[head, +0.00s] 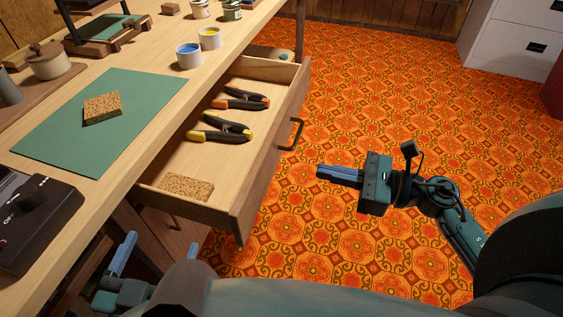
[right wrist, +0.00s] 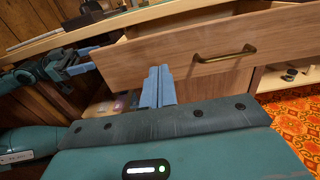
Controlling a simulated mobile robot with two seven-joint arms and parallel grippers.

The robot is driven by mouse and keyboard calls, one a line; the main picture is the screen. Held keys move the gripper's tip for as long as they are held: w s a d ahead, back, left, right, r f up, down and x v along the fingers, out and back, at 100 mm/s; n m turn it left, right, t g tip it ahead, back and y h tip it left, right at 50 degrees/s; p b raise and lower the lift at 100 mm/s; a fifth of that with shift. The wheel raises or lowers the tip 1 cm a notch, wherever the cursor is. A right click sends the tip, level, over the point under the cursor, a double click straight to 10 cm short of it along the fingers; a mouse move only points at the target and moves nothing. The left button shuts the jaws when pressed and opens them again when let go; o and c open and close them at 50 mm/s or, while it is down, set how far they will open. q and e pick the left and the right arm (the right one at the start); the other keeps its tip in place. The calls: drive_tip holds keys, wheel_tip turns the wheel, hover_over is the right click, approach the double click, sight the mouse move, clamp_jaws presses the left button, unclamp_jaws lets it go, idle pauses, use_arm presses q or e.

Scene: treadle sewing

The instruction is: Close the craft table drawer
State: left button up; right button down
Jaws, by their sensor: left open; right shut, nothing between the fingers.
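The craft table drawer (head: 240,215) stands pulled out from under the wooden craft table (head: 150,150). It holds two orange-and-black and yellow-and-black clamps (head: 220,128), a cork-like block (head: 186,187) and a partly hidden item at its far end. Its dark handle (head: 290,133) is on the front panel, which also shows in the right wrist view (right wrist: 180,45). My right gripper (head: 320,172) is shut and empty, apart from the drawer front, to its right in the head view. My left gripper (head: 158,252) is open and empty, below the drawer's near end.
On the table are a green mat (head: 60,130) with a cork block (head: 103,108), open paint tins (head: 189,55) and a dark control box (head: 35,215). A white filing cabinet (head: 515,40) stands at the far right.

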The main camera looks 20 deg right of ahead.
sight(267, 158)
drive_tip(key=x, duration=0.9)
drive_tip(key=shift+w+a, duration=0.1)
drive_tip(key=shift+a, duration=0.1)
drive_tip(key=shift+w+a, duration=0.25)
drive_tip(key=shift+a, duration=0.1)
drive_tip(key=b+x, duration=0.1)
drive_tip(key=x, duration=2.1)
drive_tip(key=shift+w+a+f, duration=0.1)
drive_tip(key=shift+w+a, duration=0.05)
drive_tip(key=shift+w, duration=0.05)
drive_tip(key=shift+w+a, duration=0.15)
drive_tip(key=shift+a, duration=0.1)
use_arm(q)
drive_tip(key=shift+s+d+m+t+h, duration=0.1)
drive_tip(key=shift+d+m+t+h, duration=0.2)
drive_tip(key=shift+t, duration=0.1)
use_arm(e)
drive_tip(key=shift+w+a+r, duration=0.1)
drive_tip(key=shift+r, duration=0.1)
use_arm(q)
drive_tip(key=shift+r, duration=0.1)
use_arm(e)
drive_tip(key=shift+r, duration=0.15)
